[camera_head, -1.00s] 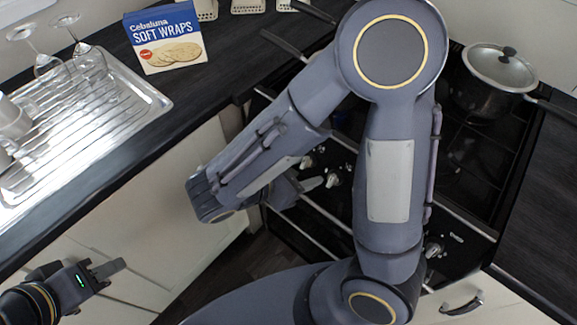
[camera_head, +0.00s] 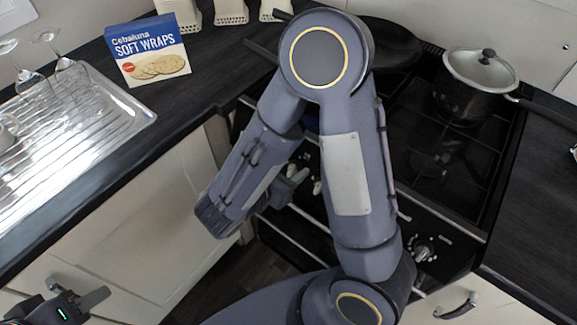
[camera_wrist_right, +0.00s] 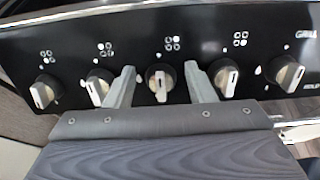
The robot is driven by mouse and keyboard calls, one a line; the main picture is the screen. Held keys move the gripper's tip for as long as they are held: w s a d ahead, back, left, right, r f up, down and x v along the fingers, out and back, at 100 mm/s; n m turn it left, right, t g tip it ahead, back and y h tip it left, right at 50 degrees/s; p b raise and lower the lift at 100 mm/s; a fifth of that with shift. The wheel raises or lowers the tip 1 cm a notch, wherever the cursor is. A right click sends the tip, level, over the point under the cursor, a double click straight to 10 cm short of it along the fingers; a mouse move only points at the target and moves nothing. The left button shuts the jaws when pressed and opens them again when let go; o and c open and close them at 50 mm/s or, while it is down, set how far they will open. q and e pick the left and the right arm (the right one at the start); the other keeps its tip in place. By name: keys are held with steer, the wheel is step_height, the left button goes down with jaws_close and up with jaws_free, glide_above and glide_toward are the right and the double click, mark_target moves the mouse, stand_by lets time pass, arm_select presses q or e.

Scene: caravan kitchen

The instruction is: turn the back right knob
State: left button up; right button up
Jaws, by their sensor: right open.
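In the right wrist view a row of several silver knobs sits on the black stove panel (camera_wrist_right: 135,30). Burner symbols mark most of them, too small to tell which is the back right knob. My right gripper (camera_wrist_right: 160,88) is open, its two fingers either side of the middle knob (camera_wrist_right: 160,80); I cannot tell whether they touch it. Another knob (camera_wrist_right: 224,78) is just right of the right finger. In the head view my right gripper (camera_head: 290,186) is largely hidden by my forearm, beside the panel. My left gripper (camera_head: 80,301) is low at the left, away from the stove.
A lidded pot (camera_head: 470,95) and a dark pan (camera_head: 385,50) stand on the hob (camera_head: 410,150). A soft wraps box (camera_head: 150,50) and a metal draining rack (camera_head: 75,125) with glasses are on the left counter. White cupboards (camera_head: 130,215) lie below.

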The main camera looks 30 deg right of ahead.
steer(key=c, duration=0.9)
steer(key=shift+c, duration=0.2)
steer(key=n+p, duration=0.1)
steer(key=n, duration=0.1)
steer(key=n+p, duration=0.1)
steer(key=p, duration=0.1)
steer(key=shift+w+a+r+n, duration=0.15)
steer(key=shift+w+n, duration=0.05)
steer(key=shift+n, duration=0.2)
steer(key=n+p, duration=0.4)
steer(key=n, duration=0.1)
steer(key=shift+w+a+n+p, duration=0.15)
steer(key=shift+w+n+p, duration=0.05)
steer(key=shift+n+p, duration=0.1)
steer(key=n+p, duration=0.1)
steer(key=n, duration=0.1)
steer(key=n+p, duration=0.2)
steer(key=shift+w+a+f+n+y, duration=0.1)
steer(key=shift+a+f+n+y, duration=0.05)
steer(key=shift+f+n+y, duration=0.2)
steer(key=shift+a+f+n+p, duration=0.1)
steer(key=shift+f+n+p, duration=0.1)
steer(key=shift+n+p, duration=0.6)
steer(key=shift+f+n+p, duration=0.2)
steer(key=shift+n+p, duration=0.15)
steer(key=shift+n, duration=0.7)
steer(key=shift+f, duration=0.1)
